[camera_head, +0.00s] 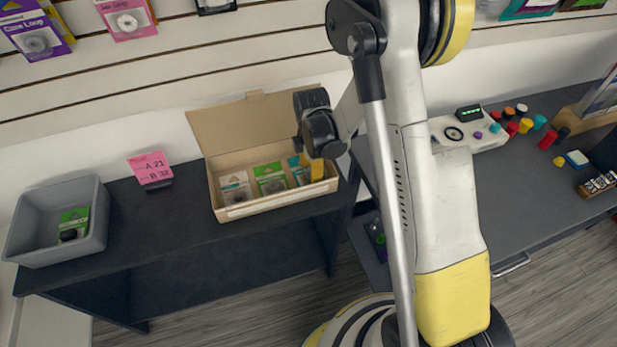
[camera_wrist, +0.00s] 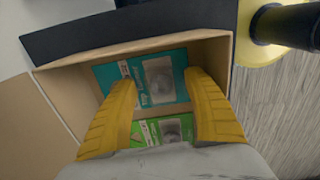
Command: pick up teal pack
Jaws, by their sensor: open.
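The teal pack (camera_wrist: 165,82) lies in the cardboard box, seen in the wrist view just beyond my open yellow fingers. In the head view the teal pack (camera_head: 299,168) is at the box's right end, partly hidden by my gripper (camera_head: 318,168). My gripper (camera_wrist: 165,105) is open, with its two fingers spread over the box and nothing clearly between them. A green pack (camera_wrist: 165,132) lies nearer in the wrist view, between the finger bases. The open cardboard box (camera_head: 268,207) stands on the dark table, its lid raised behind.
In the box are also a green pack (camera_head: 270,179) and a grey-white pack (camera_head: 235,187). A grey bin (camera_head: 33,253) with a green pack stands at left. A pink card (camera_head: 150,167) stands between. The slatted wall is close behind.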

